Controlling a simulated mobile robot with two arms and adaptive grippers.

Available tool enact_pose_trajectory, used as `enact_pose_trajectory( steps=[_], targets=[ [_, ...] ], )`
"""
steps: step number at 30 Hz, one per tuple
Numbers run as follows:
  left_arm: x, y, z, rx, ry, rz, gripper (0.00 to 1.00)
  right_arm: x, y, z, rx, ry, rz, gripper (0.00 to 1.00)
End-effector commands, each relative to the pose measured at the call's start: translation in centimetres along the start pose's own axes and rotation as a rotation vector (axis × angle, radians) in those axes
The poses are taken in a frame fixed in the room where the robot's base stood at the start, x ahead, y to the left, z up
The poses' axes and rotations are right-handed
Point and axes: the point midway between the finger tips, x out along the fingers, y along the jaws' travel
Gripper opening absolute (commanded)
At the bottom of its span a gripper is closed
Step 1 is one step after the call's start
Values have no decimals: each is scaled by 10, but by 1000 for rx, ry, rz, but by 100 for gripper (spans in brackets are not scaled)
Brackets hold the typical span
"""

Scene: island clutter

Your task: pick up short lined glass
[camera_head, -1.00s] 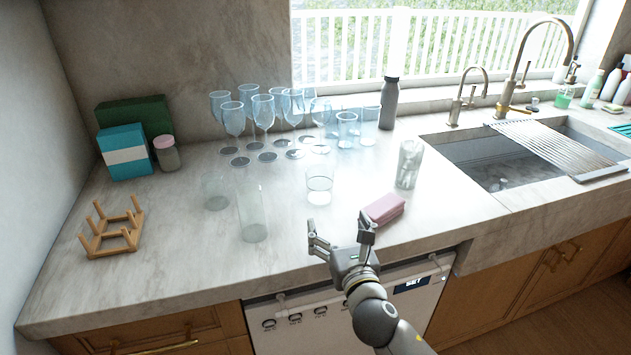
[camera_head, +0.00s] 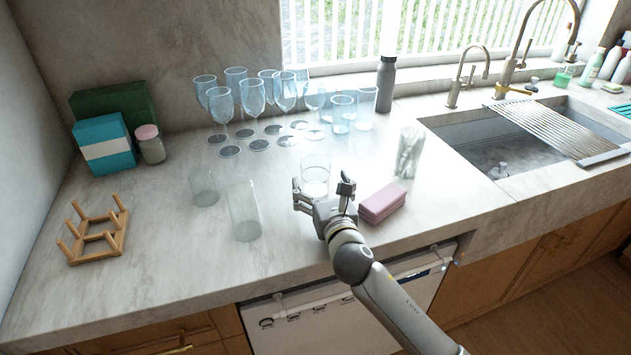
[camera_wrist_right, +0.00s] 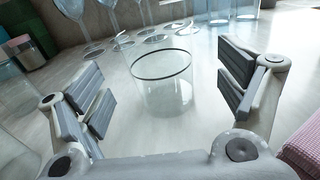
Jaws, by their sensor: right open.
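The short lined glass (camera_head: 315,172) is a low clear tumbler standing upright on the counter, just beyond my right gripper (camera_head: 321,187). In the right wrist view the glass (camera_wrist_right: 163,88) shows a dark line around its rim and stands ahead, between the directions of the two fingers. My right gripper is open and empty, and its fingers seem apart from the glass. Its near side is partly covered by the gripper in the head view. My left gripper is not in view.
A tall clear glass (camera_head: 243,212) and a short one (camera_head: 204,187) stand to the left. Pink sponges (camera_head: 382,203) lie close to the gripper's right. A clear container (camera_head: 408,152) stands behind them. Several wine glasses (camera_head: 253,97) stand behind. A wooden rack (camera_head: 96,237) is far left.

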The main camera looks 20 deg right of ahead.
Motion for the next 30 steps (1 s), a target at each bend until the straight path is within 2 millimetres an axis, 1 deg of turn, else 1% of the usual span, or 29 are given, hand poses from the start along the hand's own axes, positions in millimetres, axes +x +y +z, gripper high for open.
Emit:
enact_pose_trajectory(
  steps=[6,9,12,19,30],
  targets=[
    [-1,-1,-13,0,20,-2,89,32,0,2,1,-2,-1,90],
    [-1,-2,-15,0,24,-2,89,42,0,1,2,-1,0,90],
    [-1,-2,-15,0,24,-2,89,47,0,1,1,-1,1,90],
    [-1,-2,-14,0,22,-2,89,47,0,1,1,-1,1,90],
    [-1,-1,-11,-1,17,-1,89,47,0,1,0,-1,1,42]
  ],
)
